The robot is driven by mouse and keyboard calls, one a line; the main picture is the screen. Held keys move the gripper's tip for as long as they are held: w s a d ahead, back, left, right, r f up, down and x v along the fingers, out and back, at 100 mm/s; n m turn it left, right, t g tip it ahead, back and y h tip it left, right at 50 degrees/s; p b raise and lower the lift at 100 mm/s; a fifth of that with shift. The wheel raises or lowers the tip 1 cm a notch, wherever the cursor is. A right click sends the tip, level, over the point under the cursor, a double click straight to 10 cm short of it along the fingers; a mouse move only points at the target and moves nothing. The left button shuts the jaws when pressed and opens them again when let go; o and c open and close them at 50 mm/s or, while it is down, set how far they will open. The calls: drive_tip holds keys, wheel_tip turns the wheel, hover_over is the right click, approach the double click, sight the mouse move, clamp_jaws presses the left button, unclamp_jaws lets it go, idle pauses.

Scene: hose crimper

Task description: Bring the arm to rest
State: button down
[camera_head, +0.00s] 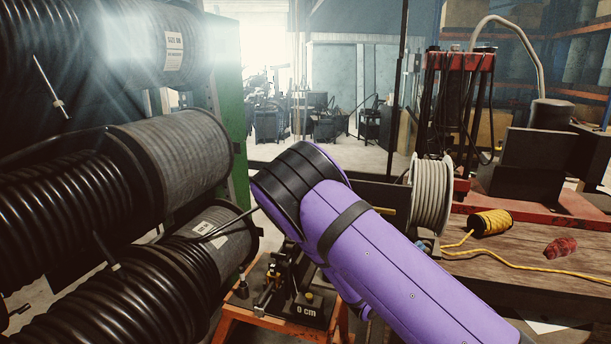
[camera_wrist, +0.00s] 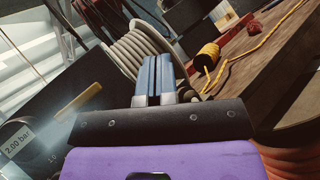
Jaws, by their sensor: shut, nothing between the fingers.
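My gripper (camera_wrist: 155,82) shows in the wrist view. Its two blue-grey fingers are together, with nothing between them. Behind the fingers, in that view, is a reel of pale hose (camera_wrist: 135,48). In the head view my purple arm crosses the middle from the lower right and hides the gripper. The hose crimper (camera_head: 290,290), marked "0 cm", sits on an orange stand (camera_head: 262,325) below and left of my arm, which partly covers it. A gauge reading 2.00 bar (camera_wrist: 18,143) is at the lower left of the wrist view.
Large reels of black hose (camera_head: 70,190) fill the left side. A wooden bench (camera_head: 520,250) on the right bears a yellow cord spool (camera_head: 490,222) and a red item (camera_head: 562,246). The pale hose reel (camera_head: 430,195) stands close to my arm. Open floor shows at the back.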

drive_tip(key=s+d+r+m+g+y, duration=0.5)
drive_tip(key=s+m+g, duration=0.1)
drive_tip(key=s+g, duration=0.1)
drive_tip(key=s+d+r+m+g+y, duration=0.4)
drive_tip(key=s+r+m+g+y, duration=0.15)
drive_tip(key=s+g, duration=0.2)
drive_tip(key=s+a+r+m+t+y, duration=0.2)
drive_tip(key=s+a+r+t+y, duration=0.1)
drive_tip(key=s+r, duration=0.4)
drive_tip(key=s+a+r+m+t+y, duration=0.2)
drive_tip(key=s+a+r+t+y, duration=0.2)
drive_tip(key=s, duration=0.7)
wheel_tip(320, 180, up, 3)
drive_tip(key=t+y, duration=0.2)
drive_tip(key=y, duration=0.2)
drive_tip(key=shift+w+f, duration=0.1)
drive_tip(key=shift+w, duration=0.05)
